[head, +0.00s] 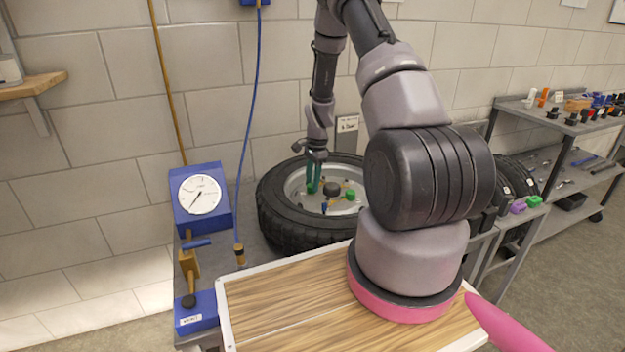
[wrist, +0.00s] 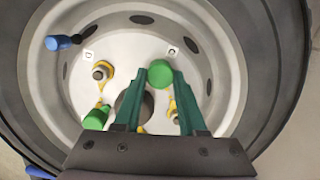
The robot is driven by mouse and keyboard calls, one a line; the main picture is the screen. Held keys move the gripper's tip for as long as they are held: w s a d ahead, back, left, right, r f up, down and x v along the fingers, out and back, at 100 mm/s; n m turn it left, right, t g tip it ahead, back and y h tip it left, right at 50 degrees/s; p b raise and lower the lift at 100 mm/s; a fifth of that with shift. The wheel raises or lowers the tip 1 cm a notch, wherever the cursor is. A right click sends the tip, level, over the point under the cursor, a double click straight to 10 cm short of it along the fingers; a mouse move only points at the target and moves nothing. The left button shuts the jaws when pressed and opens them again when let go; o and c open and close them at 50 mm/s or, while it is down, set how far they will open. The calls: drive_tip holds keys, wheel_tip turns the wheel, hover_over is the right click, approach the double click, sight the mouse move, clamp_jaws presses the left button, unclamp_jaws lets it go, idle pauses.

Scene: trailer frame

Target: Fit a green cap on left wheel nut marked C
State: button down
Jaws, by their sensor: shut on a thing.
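The wheel (head: 290,222) lies flat, with its pale rim (wrist: 132,40) facing up. My gripper (wrist: 160,74) is over the rim, its green fingers shut on a green cap (wrist: 160,76). In the head view my gripper (head: 314,188) is at the left part of the rim. Another green cap (wrist: 95,120) sits on the rim, left of the fingers; a green cap also shows in the head view (head: 350,195). A bare wheel nut (wrist: 101,72) with a yellow pointer stands at upper left. Two small marked tags (wrist: 88,56) (wrist: 172,50) are hard to read.
The dark hub (head: 331,189) is in the rim's middle. A blue-capped piece (wrist: 60,42) is at upper left in the wrist view. A blue gauge (head: 202,195) stands left of the wheel. A wooden board (head: 285,310) lies in front. Shelves with small parts (head: 565,120) are at right.

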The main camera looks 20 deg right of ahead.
unclamp_jaws()
idle(0.4)
drive_tip(key=shift+r, duration=4)
